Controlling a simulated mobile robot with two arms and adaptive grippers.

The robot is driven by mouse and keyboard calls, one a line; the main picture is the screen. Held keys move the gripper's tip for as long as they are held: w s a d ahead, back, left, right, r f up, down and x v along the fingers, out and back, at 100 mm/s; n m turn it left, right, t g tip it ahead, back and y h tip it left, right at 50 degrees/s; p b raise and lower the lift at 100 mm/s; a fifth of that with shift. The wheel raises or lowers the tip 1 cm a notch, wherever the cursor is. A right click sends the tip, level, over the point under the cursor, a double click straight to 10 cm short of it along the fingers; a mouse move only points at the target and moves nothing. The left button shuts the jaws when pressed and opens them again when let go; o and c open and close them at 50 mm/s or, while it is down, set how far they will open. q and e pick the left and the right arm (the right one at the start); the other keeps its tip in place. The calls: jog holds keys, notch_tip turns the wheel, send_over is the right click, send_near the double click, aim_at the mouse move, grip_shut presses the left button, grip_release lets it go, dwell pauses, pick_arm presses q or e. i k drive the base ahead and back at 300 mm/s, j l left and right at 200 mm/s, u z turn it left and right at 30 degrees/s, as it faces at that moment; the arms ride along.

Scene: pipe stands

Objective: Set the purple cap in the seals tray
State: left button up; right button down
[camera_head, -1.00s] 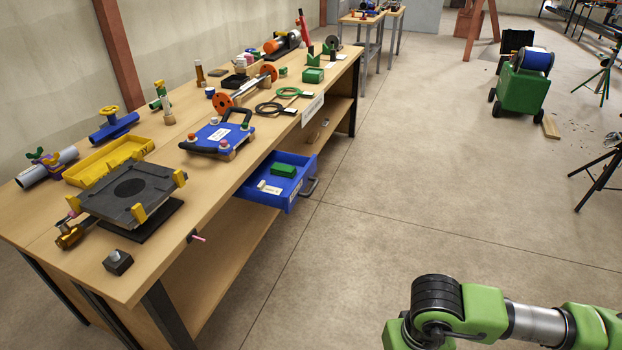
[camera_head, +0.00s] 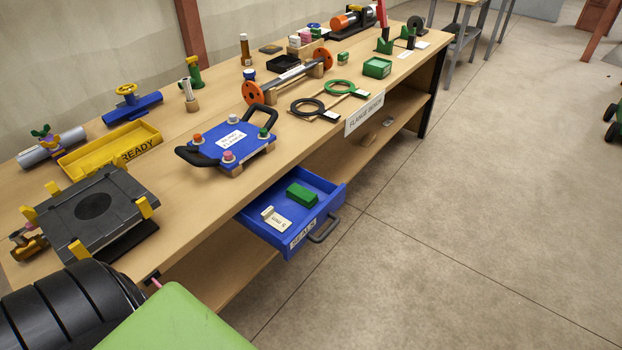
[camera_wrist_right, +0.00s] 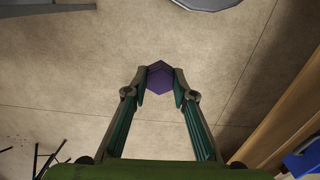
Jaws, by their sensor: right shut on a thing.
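The purple cap (camera_wrist_right: 160,79) is held between the fingertips of my right gripper (camera_wrist_right: 160,82) in the right wrist view, above the bare floor. The seals tray (camera_head: 275,232) is a blue open drawer labelled SEALS, pulled out from the bench front in the head view. It holds a green block (camera_head: 301,195) and a whitish tagged piece (camera_head: 276,219), with bare blue floor around them. A blue edge at the lower right of the right wrist view (camera_wrist_right: 303,160) may be this tray. My right gripper is outside the head view. My left gripper is in neither view.
The bench top (camera_head: 200,225) carries a blue plate with black handles (camera_head: 232,143), a yellow READY tray (camera_head: 110,150) and a dark plate fixture (camera_head: 92,207). The drawer handle (camera_head: 324,229) juts out over the floor. Open floor lies right of the bench.

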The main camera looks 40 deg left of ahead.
aim_at(281, 204)
jog(key=i, duration=1.8)
jog(key=i+u, duration=0.15)
jog(key=i, duration=0.35)
jog(key=i+l+u, duration=0.2)
jog(key=i, duration=0.25)
jog(key=i+l+u, duration=0.15)
jog(key=i, duration=0.3)
jog(key=u, duration=2)
